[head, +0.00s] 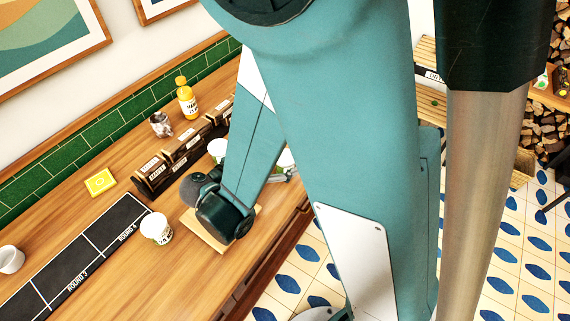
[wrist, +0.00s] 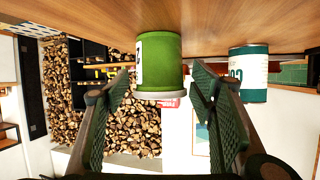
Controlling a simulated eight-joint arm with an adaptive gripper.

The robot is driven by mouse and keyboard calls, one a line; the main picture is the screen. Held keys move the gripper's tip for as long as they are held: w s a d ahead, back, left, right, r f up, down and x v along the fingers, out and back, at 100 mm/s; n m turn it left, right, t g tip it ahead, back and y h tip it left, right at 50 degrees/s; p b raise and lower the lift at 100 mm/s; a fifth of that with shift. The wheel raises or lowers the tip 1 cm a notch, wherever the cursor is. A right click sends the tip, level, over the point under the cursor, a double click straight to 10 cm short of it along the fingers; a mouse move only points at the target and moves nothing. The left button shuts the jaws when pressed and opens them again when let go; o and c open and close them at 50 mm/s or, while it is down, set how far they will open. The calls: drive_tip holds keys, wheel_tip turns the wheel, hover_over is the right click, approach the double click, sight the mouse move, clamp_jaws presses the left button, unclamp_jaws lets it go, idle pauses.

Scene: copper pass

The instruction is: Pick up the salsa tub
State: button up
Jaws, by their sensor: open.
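In the wrist view, which shows the counter along the top, a green tub (wrist: 160,58) with a pale rim stands between and beyond the fingers of my gripper (wrist: 164,88). The fingers are open, with a visible gap on each side of the tub. Only an edge of its label shows, so I cannot read whether it says salsa.
On the wooden counter (head: 115,258) are a white tub (head: 156,229), another tub (head: 217,149), dark boxes (head: 186,142), a yellow bottle (head: 187,98), a yellow card (head: 100,182) and a black mat (head: 75,258). A wooden board (head: 205,235) lies under my wrist. The counter's edge drops to a tiled floor.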

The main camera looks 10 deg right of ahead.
drive_tip(key=shift+w+d, duration=0.1)
drive_tip(key=shift+d, duration=0.1)
idle(0.5)
drive_tip(key=c, duration=0.9)
